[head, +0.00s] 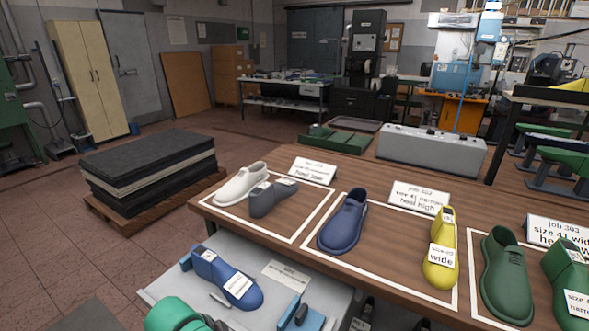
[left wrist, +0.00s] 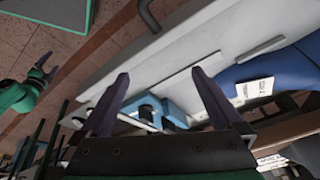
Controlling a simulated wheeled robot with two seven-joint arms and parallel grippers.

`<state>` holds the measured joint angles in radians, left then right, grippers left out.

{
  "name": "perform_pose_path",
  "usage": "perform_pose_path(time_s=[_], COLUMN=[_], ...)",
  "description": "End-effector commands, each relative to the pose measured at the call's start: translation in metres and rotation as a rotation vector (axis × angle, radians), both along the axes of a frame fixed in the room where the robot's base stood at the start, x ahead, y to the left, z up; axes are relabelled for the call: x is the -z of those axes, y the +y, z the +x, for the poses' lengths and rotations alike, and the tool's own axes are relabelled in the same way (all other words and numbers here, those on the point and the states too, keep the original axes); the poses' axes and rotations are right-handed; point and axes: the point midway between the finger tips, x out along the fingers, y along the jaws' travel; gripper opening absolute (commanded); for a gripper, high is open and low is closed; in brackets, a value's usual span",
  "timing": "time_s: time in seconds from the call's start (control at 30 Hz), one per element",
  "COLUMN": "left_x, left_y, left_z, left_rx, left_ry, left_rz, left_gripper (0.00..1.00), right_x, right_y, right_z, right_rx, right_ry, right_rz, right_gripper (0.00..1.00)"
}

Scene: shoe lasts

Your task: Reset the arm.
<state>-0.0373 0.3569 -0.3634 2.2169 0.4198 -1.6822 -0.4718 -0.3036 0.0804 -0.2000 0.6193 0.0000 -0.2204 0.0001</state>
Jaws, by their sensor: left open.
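My left gripper (left wrist: 160,92) is open in the left wrist view, with nothing between its two dark fingers. It is above the white bench top (left wrist: 175,60), near blue fixtures (left wrist: 172,112). A blue shoe last (left wrist: 285,68) with a white label is to the right of the fingers. In the head view, a green part of my arm shows at the bottom left, and the blue last (head: 226,278) lies on the white bench (head: 165,285). A small green arm with dark fingers (left wrist: 42,72), apparently my right gripper, shows at the left wrist view's left edge.
The wooden table (head: 400,225) bears outlined areas with a white shoe (head: 240,182), grey last (head: 268,198), blue shoe (head: 343,221), yellow last (head: 440,262), green shoe (head: 505,278) and green last (head: 566,280), with signs behind. A dark stack (head: 150,165) stands on a pallet at left.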

Motion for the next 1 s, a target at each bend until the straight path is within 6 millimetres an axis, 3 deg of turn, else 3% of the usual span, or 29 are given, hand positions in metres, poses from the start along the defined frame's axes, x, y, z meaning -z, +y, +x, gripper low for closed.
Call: perform_pose_path(time_s=[0.17,0.47,0.6,0.77,0.87,1.0], left_x=[0.013,0.02,0.067,0.124,0.166,0.236], left_y=[0.025,0.09,0.087,0.085,0.085,0.087], left_z=[-0.038,-0.103,-0.091,-0.089,-0.094,-0.115], left_rx=[-0.363,-0.887,-0.872,-0.865,-0.86,-0.853], left_ry=[0.033,0.062,0.08,0.104,0.122,0.154], left_rz=[-0.059,-0.041,-0.03,-0.018,-0.008,0.011], left_gripper=[1.0,1.0,1.0,1.0,1.0,1.0], right_x=[0.0,0.0,0.0,0.0,0.0,0.0], right_y=[0.0,0.0,0.001,0.001,0.001,0.001], right_z=[0.001,0.002,0.003,0.003,0.004,0.004], right_rx=[0.0,0.0,0.0,0.0,0.0,0.0], right_ry=[-0.001,-0.003,-0.005,-0.005,-0.006,-0.006], right_rz=[0.0,0.001,0.001,0.001,0.001,0.001], right_gripper=[0.9,0.9,0.9,0.9,0.9,0.9])
